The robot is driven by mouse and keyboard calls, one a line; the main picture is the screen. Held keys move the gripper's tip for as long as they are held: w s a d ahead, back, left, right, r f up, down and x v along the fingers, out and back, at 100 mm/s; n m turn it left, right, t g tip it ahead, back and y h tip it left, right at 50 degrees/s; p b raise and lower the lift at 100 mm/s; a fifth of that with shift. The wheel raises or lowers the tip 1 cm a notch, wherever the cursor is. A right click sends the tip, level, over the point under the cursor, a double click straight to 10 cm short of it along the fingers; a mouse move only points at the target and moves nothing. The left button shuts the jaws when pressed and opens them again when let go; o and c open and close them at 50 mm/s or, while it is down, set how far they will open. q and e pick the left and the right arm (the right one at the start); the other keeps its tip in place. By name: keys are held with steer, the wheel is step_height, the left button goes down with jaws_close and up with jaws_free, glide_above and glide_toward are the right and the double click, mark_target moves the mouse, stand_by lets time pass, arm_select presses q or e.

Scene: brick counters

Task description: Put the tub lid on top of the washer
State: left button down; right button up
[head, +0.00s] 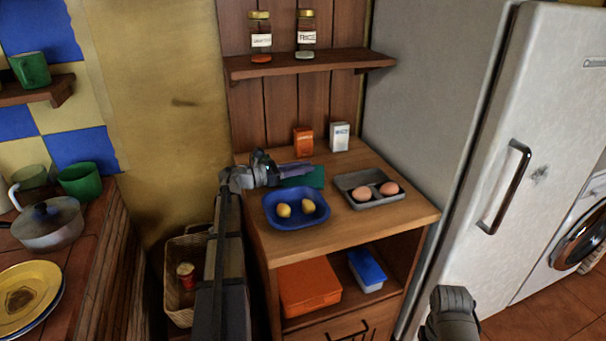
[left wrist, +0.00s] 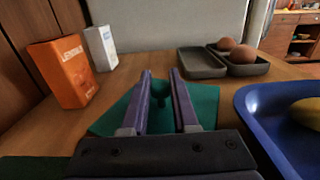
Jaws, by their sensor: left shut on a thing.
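The tub lid, a flat teal-green square with a small dark knob, lies on or just over the wooden counter top in the head view (head: 316,178). The lid also shows in the left wrist view (left wrist: 206,105), under my fingers. My left gripper (head: 296,172) reaches in from the left and is shut on the lid's knob, between its purple fingers (left wrist: 160,90). I cannot tell whether the lid touches the counter. The white washer (head: 545,270) with its round dark door is at the far right, partly cut off; its top is hardly visible.
A blue tray (head: 296,223) with yellow fruit and a grey tray (head: 352,180) with eggs are close to the lid. An orange box (head: 303,141) and a white box (head: 339,136) stand behind. A tall fridge (head: 500,130) stands between the counter and washer.

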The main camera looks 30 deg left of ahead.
arm_select(q)
steer(key=shift+r, duration=0.1)
steer(key=c, duration=1.1)
jaws_free()
steer(key=shift+c, duration=0.2)
steer(key=o, duration=0.5)
steer(key=shift+c, duration=0.2)
